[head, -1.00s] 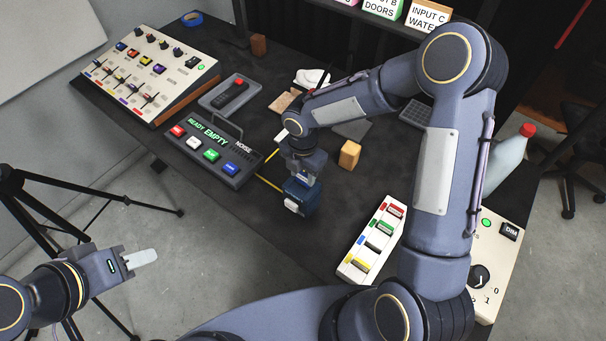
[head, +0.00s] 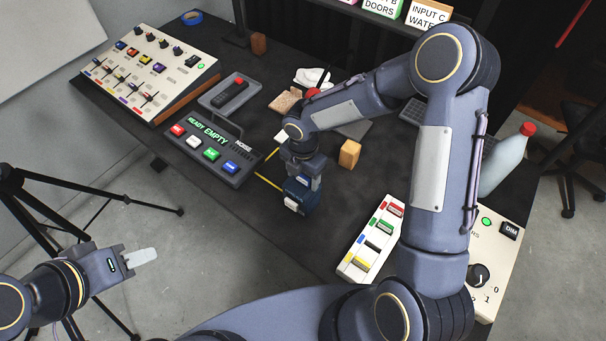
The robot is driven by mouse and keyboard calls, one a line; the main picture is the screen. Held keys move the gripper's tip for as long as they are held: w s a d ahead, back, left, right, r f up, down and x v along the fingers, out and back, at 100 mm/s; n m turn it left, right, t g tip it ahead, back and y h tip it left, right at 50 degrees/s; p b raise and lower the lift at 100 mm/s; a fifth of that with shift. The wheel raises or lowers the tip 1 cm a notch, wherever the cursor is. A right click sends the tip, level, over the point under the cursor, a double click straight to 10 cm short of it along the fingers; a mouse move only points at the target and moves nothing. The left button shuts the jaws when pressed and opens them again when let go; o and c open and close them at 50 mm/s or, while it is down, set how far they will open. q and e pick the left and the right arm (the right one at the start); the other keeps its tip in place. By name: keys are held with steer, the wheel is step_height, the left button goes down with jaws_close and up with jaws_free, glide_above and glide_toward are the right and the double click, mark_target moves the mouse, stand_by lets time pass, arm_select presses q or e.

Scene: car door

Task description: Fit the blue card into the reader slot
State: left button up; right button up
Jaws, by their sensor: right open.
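The reader appears to be the dark console (head: 213,150) reading "READY EMPTY", with red, white, green and blue buttons; I cannot make out its slot clearly. A white rack (head: 353,268) with coloured marks stands at the right front of the table. It shows red, green and yellow pieces, and a dark place beside the blue mark. I cannot pick out the blue card. My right gripper (head: 292,206) is open, pointing down over the table between console and rack; what lies beneath it is hidden. My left gripper (head: 141,257) is off the table's front left, its finger gap unclear.
A wooden block (head: 349,154) stands close to the right of my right gripper. A slider panel (head: 150,75) and a grey tray with a dark handset (head: 231,93) are at the back left. A bottle (head: 508,160) and a dial box (head: 497,255) are at the right.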

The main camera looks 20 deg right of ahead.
mark_target(303, 176)
step_height(303, 176, up, 12)
steer(key=s+d+r+m+t+y, duration=0.1)
steer(key=s+d+r+m+t, duration=0.1)
steer(key=s+d+r+m, duration=0.7)
steer(key=s+a+m+t+y, duration=0.1)
steer(key=s+m+t+y, duration=0.1)
steer(key=s+m, duration=1.1)
steer(key=m+t, duration=0.1)
steer(key=m, duration=0.4)
steer(key=shift+a+f+t+y+b, duration=0.25)
steer(key=shift+f+t+y+b, duration=0.05)
steer(key=shift+f+y+b, duration=0.1)
